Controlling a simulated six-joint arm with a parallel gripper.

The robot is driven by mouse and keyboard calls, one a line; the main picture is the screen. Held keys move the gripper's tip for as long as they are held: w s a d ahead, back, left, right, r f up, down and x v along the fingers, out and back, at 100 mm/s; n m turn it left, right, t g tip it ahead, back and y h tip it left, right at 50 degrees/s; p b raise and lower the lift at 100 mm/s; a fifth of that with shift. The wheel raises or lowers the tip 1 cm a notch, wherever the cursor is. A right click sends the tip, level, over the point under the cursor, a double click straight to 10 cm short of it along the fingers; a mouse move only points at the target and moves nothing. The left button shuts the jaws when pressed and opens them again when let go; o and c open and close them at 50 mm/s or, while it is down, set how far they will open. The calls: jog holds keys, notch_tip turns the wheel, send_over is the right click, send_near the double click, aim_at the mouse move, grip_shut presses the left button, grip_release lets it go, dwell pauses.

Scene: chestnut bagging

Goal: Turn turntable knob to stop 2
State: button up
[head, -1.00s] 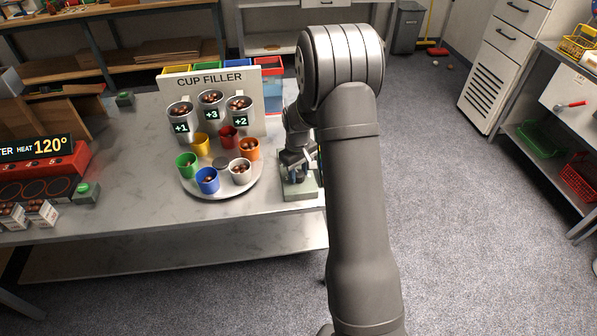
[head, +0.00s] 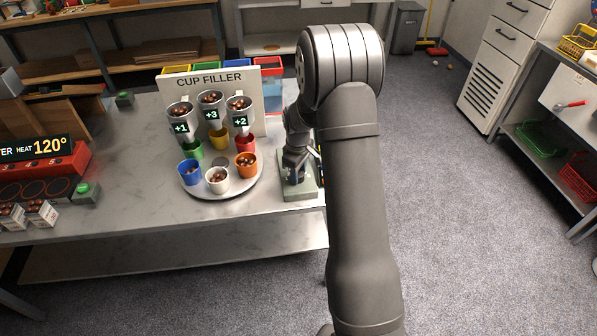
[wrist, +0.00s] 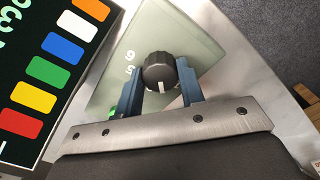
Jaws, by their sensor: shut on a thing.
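The black knob (wrist: 159,70) sits on a pale grey-green base plate (wrist: 150,35) in the wrist view. Its white mark points toward the bottom of the picture. The numbers 5 and 6 show left of it; other numbers are not visible. My gripper (wrist: 160,84) is shut on the knob, one blue-grey finger on each side. In the head view the base (head: 298,192) stands right of the round turntable (head: 222,195), and my gripper hides the knob. Green (head: 193,151), yellow (head: 219,138) and red (head: 248,144) cups stand at the back; blue (head: 188,174), white (head: 217,184) and orange (head: 245,166) nearer.
Behind the turntable, the CUP FILLER board (head: 210,80) carries three chestnut-filled funnels, marked +1, +3 and +2. A red heater (head: 45,175) with cartons stands at the left.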

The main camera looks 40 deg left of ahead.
jog(key=o, duration=1)
jog(key=shift+r, duration=0.1)
notch_tip(320, 180, up, 17)
jog(key=shift+s+r, duration=0.15)
jog(key=shift+s, duration=0.05)
jog(key=f, duration=1.7)
jog(key=shift+w+f, duration=0.2)
jog(key=shift+f, duration=0.1)
